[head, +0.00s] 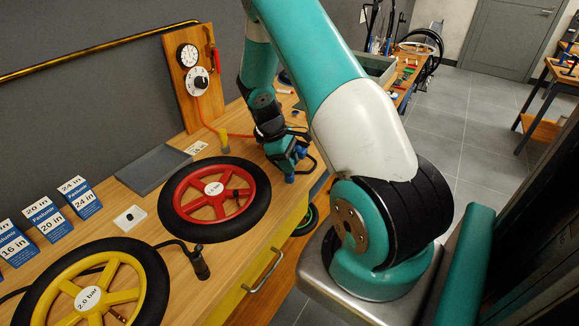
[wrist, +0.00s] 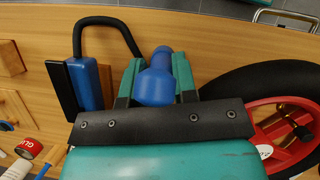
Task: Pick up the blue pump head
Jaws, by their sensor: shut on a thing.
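My gripper (head: 288,165) is over the workbench near its front edge, to the right of the red wheel. In the wrist view my gripper (wrist: 157,72) has its two teal fingers shut on the blue pump head (wrist: 155,88), which is smooth and rounded with a narrower far end. A small blue part of the pump head (head: 290,178) shows under the fingers in the head view. The fingers and palm hide its sides and near end. I cannot tell whether it touches the bench top.
The red wheel (head: 238,207) with a black tyre lies close by, and a yellow wheel (head: 130,270) lies further left. A gauge board (head: 192,75) stands at the wall.

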